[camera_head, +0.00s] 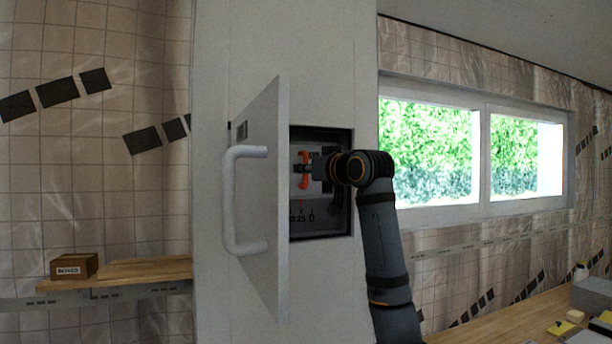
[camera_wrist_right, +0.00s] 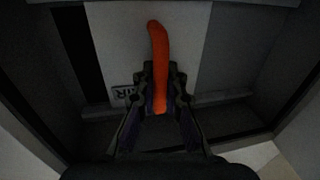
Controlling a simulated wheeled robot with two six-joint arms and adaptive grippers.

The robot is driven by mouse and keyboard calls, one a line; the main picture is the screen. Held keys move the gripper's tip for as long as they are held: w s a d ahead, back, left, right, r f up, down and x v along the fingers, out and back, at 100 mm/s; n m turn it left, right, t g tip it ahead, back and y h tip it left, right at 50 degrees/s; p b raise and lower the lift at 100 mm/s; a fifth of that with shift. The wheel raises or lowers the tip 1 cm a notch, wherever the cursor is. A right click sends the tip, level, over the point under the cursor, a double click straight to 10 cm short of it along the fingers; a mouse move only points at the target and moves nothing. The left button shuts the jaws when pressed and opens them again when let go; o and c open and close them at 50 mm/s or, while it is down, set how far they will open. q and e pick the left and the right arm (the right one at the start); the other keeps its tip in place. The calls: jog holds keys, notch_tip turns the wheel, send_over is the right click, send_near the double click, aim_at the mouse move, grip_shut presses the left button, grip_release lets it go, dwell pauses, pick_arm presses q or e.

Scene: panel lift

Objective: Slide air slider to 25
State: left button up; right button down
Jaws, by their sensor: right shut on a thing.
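The air slider's orange handle (camera_head: 305,170) is inside an open wall cabinet in the head view. My left gripper is not in view.
The cabinet door (camera_head: 262,200) stands open to the left, with a white bar handle (camera_head: 232,200). The cabinet frame (camera_head: 352,220) closely surrounds my right gripper. A shelf (camera_head: 140,272) with a small box (camera_head: 74,266) is at left; a wooden counter (camera_head: 500,322) is at lower right.

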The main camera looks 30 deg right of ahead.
jog(key=shift+d+r, duration=0.1)
jog(key=shift+d, duration=0.05)
jog(key=c, duration=1.4)
grip_release()
jog(key=shift+s+d, duration=0.15)
jog(key=shift+s, duration=0.1)
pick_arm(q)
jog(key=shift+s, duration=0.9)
pick_arm(e)
jog(key=s, duration=1.2)
jog(key=shift+a, duration=0.35)
jog(key=shift+w, duration=0.1)
